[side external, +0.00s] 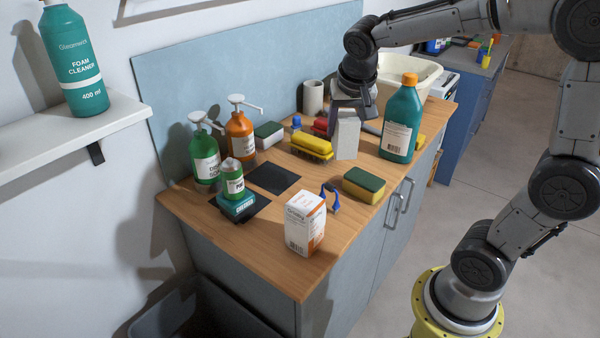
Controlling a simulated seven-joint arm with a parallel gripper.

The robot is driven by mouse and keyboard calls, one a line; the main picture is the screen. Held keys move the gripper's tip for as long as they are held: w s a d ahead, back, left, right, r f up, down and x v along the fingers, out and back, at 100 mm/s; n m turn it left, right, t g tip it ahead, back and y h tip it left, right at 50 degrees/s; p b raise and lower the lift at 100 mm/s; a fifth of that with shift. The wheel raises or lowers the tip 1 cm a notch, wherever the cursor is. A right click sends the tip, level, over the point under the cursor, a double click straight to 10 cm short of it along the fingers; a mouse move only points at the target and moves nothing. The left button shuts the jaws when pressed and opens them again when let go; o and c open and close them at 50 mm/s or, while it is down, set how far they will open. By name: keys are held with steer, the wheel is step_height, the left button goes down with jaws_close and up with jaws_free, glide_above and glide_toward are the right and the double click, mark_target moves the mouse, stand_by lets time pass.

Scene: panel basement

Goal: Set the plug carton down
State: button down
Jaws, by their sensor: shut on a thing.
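My gripper (349,113) points down over the far half of the wooden counter and is shut on the top of a plain white carton (346,140). This appears to be the plug carton; no print shows on the sides in view. The carton is upright, between the yellow brush and the teal bottle. Its lower edge is at or just above the counter; I cannot tell whether it touches. The gripper's fingers partly cover its top.
A yellow brush (312,146) is close left of the carton, a teal bottle (402,122) right. A sponge (364,185) and a printed white carton (305,222) stand nearer. Pump bottles (240,132) are at the left. Bare wood (285,178) lies mid-counter, beside a dark mat (272,178).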

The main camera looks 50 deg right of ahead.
steer(key=shift+w+a+f, duration=0.15)
steer(key=shift+w+a, duration=0.2)
steer(key=shift+a, duration=0.3)
steer(key=shift+w+a+f+n, duration=0.1)
steer(key=shift+w+f+n, duration=0.05)
steer(key=shift+w+n, duration=0.15)
steer(key=w+d+f, duration=0.1)
steer(key=w+f, duration=0.2)
steer(key=w, duration=0.1)
steer(key=w+d+f, duration=0.1)
steer(key=w+f, duration=0.2)
steer(key=w, duration=0.1)
steer(key=w+d+f, duration=0.1)
steer(key=w+f, duration=0.2)
steer(key=w, duration=0.1)
steer(key=shift+w+f, duration=0.1)
steer(key=shift+w, duration=0.15)
steer(key=shift+w+d+f, duration=0.1)
steer(key=shift+w+f, duration=0.05)
steer(key=shift+f, duration=0.75)
steer(key=shift+w+f, duration=0.1)
steer(key=shift+f, duration=0.8)
steer(key=shift+f, duration=0.15)
steer(key=shift+c, duration=1.1)
jaws_free()
